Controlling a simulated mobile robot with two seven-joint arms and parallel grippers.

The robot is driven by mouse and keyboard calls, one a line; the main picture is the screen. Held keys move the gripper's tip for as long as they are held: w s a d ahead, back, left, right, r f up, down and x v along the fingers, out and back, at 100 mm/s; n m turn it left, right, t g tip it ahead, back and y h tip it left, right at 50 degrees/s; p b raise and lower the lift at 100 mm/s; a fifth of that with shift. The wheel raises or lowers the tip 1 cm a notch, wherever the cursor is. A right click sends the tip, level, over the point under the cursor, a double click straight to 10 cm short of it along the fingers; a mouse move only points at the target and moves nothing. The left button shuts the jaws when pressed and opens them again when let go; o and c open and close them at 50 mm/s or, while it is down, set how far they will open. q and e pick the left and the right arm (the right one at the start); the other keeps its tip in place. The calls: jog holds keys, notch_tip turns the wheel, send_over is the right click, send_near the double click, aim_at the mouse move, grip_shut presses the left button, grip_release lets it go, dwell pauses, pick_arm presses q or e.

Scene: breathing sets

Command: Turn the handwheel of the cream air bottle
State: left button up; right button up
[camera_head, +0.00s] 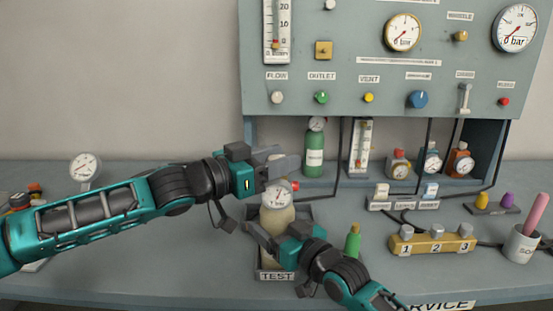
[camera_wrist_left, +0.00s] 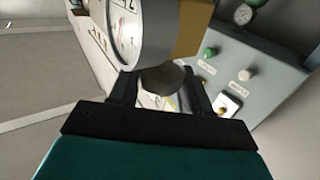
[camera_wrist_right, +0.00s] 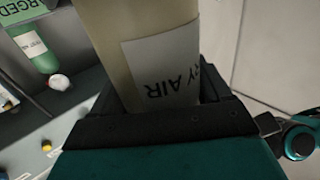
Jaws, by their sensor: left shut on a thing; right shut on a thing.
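The cream air bottle (camera_head: 278,222) stands in the dark tray marked TEST (camera_head: 277,276), with a round gauge (camera_head: 275,195) at its top. My left gripper (camera_head: 282,168) is at the bottle's top. In the left wrist view a dark round handwheel (camera_wrist_left: 162,80) sits between its fingers, below a brass-coloured valve body (camera_wrist_left: 190,35) and the gauge (camera_wrist_left: 128,30). The handwheel is mostly hidden in the head view. My right gripper (camera_head: 272,236) is shut around the bottle's body. The right wrist view shows the cream body (camera_wrist_right: 105,50) and its white label (camera_wrist_right: 160,70) between the fingers.
A small green bottle (camera_head: 352,242) stands just right of my right gripper. A larger green cylinder (camera_head: 314,155) stands behind, under the grey panel (camera_head: 350,75). A yellow numbered block (camera_head: 432,244) and a cup (camera_head: 522,245) are at the right. A loose gauge (camera_head: 85,167) stands at the left.

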pick_arm(q)
jog(key=shift+s+d+m+g+h, duration=0.1)
jog(key=shift+d+m+g+h, duration=0.15)
jog(key=shift+m+g+h, duration=0.45)
jog(key=shift+w+a+m+g+h, duration=0.1)
jog(key=shift+m+g+h, duration=0.2)
jog(key=shift+m+g, duration=0.65)
jog(key=shift+w+a+m+g+h, duration=0.1)
jog(key=shift+m+g+h, duration=0.3)
jog(key=shift+g, duration=0.95)
jog(key=shift+r+m+g, duration=0.1)
jog(key=shift+m+g, duration=1.1)
jog(key=shift+g, duration=0.6)
jog(key=shift+r+m+g, duration=0.1)
jog(key=shift+m+g, duration=1.05)
jog(key=shift+g, duration=0.65)
jog(key=shift+a+f+m+g, duration=0.15)
jog(key=shift+m+g, duration=0.25)
jog(key=shift+g, duration=0.2)
jog(key=o, duration=1)
jog(key=shift+v, duration=3.8)
